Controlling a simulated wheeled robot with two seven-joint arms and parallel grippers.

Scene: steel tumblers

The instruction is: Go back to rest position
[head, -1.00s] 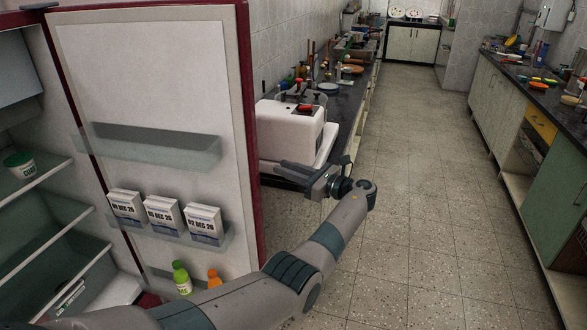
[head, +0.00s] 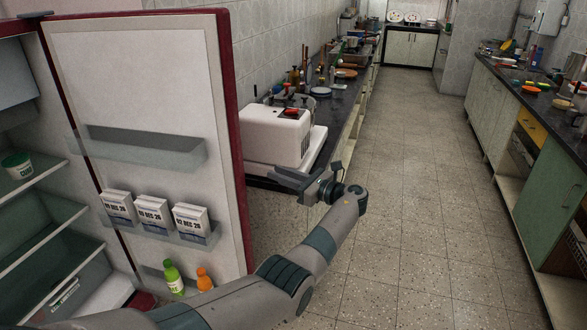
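My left arm comes in from the lower left and crosses in front of the open fridge door. My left gripper (head: 272,180) is at its far end, beside the edge of the fridge door (head: 140,75) and in front of the white appliance (head: 275,135) on the counter. Its fingers point left, partly hidden by the door edge, so I cannot see whether they are open or shut. Nothing held shows in it. My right arm and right gripper are not in view.
Date-marked cartons (head: 153,213), a green bottle (head: 174,277) and an orange bottle (head: 205,279) stand in the door shelves. The tiled floor (head: 400,230) is clear between the dark counters.

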